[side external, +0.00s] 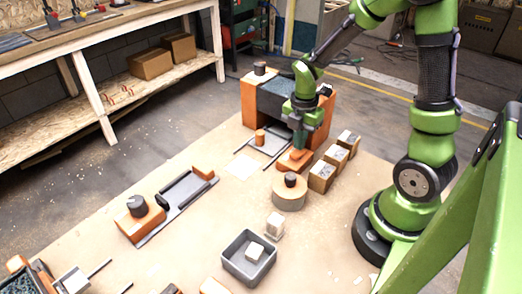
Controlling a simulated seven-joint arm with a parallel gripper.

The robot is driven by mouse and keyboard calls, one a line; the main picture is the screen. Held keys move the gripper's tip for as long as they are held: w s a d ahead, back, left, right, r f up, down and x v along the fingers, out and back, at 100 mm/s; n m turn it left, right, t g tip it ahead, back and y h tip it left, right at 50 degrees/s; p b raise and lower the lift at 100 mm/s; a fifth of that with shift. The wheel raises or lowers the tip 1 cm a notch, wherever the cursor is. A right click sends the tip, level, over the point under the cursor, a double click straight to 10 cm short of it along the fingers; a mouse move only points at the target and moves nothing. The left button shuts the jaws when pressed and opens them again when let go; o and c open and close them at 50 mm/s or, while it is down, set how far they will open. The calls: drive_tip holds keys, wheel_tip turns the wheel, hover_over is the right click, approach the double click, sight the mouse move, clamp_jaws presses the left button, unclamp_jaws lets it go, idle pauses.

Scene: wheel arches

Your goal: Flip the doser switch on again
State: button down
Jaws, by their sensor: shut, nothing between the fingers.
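My gripper (299,150) is shut and empty. It points down just above or against a low orange block (289,164) in front of the large orange machine (252,104); I cannot tell whether it touches. The block may be the doser switch, but its on or off position is too small to tell and the gripper partly covers it. The machine has a dark middle section and a black knob (259,68) on top. A round tan drum (288,198) with a black knob stands just in front of the block.
Several tan boxes (321,176) stand in a row right of the gripper. A grey bin (249,268) holds a pale cube. A pale block (275,223) stands beside it. An orange unit (142,227) with a rail is at left. The table middle is mostly clear.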

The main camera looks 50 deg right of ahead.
drive_tip(key=shift+s+a+f, duration=0.1)
drive_tip(key=shift+a+f, duration=0.05)
drive_tip(key=shift+f, duration=0.15)
drive_tip(key=shift+a+r, duration=0.2)
drive_tip(key=shift+a, duration=0.65)
drive_tip(key=shift+d+r, duration=0.1)
drive_tip(key=shift+r, duration=0.3)
wheel_tip(320, 180, up, 14)
drive_tip(key=shift+f, duration=0.25)
